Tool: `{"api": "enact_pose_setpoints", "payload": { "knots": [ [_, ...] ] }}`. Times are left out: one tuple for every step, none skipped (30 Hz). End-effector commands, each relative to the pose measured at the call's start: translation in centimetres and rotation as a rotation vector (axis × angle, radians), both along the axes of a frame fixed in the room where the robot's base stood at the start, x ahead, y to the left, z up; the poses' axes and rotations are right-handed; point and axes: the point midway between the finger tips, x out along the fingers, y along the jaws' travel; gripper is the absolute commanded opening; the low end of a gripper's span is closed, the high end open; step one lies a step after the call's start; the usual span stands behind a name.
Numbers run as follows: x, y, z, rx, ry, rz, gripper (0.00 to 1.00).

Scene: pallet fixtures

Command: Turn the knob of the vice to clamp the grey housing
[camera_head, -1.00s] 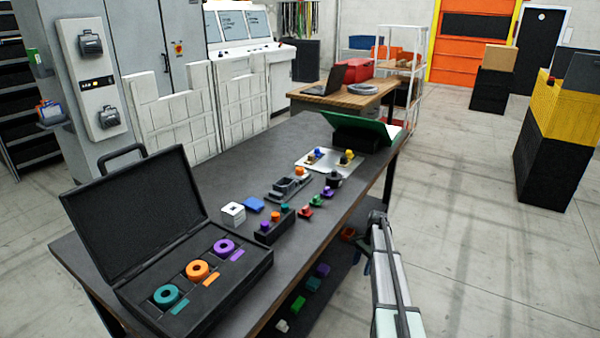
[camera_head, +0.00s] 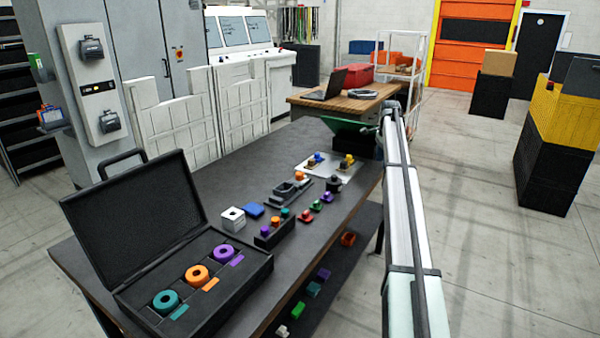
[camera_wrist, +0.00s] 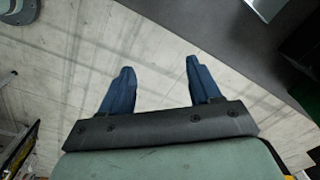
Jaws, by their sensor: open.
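The vice (camera_head: 279,198) is a small dark grey fixture on the black workbench, with an orange knob (camera_head: 299,176) at its far end. A grey block that looks like the housing (camera_head: 286,188) sits at the vice; at this size I cannot tell whether the jaws touch it. My gripper (camera_wrist: 160,82) shows in the wrist view with its two blue fingers apart and nothing between them. It points down over the bare floor beside the bench edge, away from the vice. In the head view my arm reaches along the bench's right side; the fingers cannot be made out there.
An open black case (camera_head: 192,318) with coloured rings stands at the near left of the workbench (camera_head: 225,180). A white block (camera_head: 232,219), a blue block (camera_head: 253,210), a dark rack (camera_head: 275,236) and small coloured parts surround the vice. A light plate (camera_head: 322,171) lies behind.

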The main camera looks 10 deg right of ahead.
Motion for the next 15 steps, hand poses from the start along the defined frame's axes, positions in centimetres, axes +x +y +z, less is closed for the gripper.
{"api": "enact_pose_setpoints", "payload": {
  "knots": [
    [1.3,1.9,2.0,-0.012,-0.005,0.028,0.63],
    [1.7,3.3,2.3,-0.014,-0.002,0.050,0.63],
    [2.2,4.9,2.6,-0.013,0.002,0.083,0.63],
    [2.6,6.3,2.9,-0.012,0.005,0.111,0.63],
    [3.0,7.6,3.2,-0.011,0.007,0.136,0.63],
    [3.6,9.5,3.6,-0.011,0.009,0.176,0.63],
    [4.0,11.0,4.0,-0.011,0.011,0.204,0.63],
    [4.4,12.6,4.4,-0.011,0.013,0.237,0.63],
    [4.9,14.8,4.9,-0.010,0.016,0.279,0.63],
    [5.2,16.5,5.3,-0.010,0.019,0.313,0.63],
    [5.5,18.2,5.6,-0.009,0.021,0.345,0.63],
    [5.9,20.3,6.1,-0.008,0.025,0.387,0.63],
    [6.1,21.9,6.5,-0.009,0.028,0.419,0.63],
    [6.3,23.3,6.8,-0.008,0.030,0.447,0.63],
    [6.5,25.2,7.2,-0.007,0.033,0.483,0.63]
  ]
}}
